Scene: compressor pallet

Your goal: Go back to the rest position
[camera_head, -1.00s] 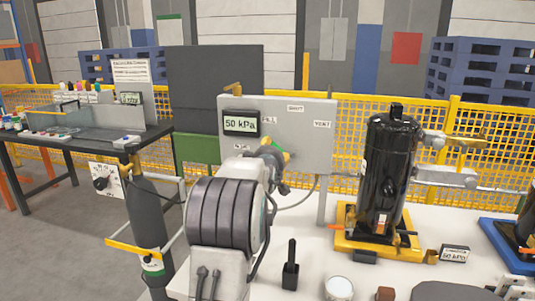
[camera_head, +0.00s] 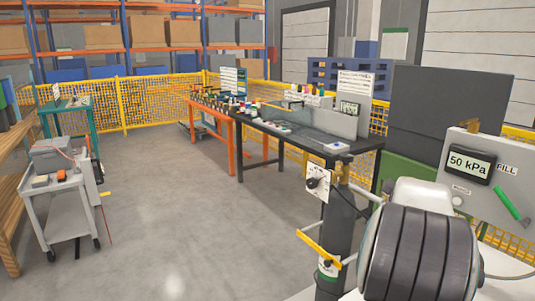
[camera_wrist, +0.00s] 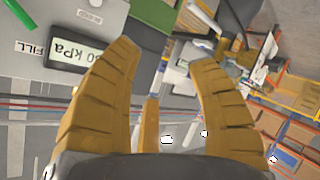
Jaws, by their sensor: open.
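A grey panel (camera_head: 480,190) with a 50 kPa display and a green lever (camera_head: 510,204) stands at the right edge of the head view. The panel's display (camera_wrist: 78,55) also shows behind the left finger in the wrist view, turned nearly upside down. My arm's dark ribbed part fills the lower right of the head view. The gripper itself cannot be made out there.
A gas cylinder (camera_head: 336,235) with a yellow bracket stands left of my arm. A black workbench (camera_head: 310,135) and an orange bench (camera_head: 200,105) stand behind. A grey cart (camera_head: 62,205) is at left. Open floor (camera_head: 170,215) lies between.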

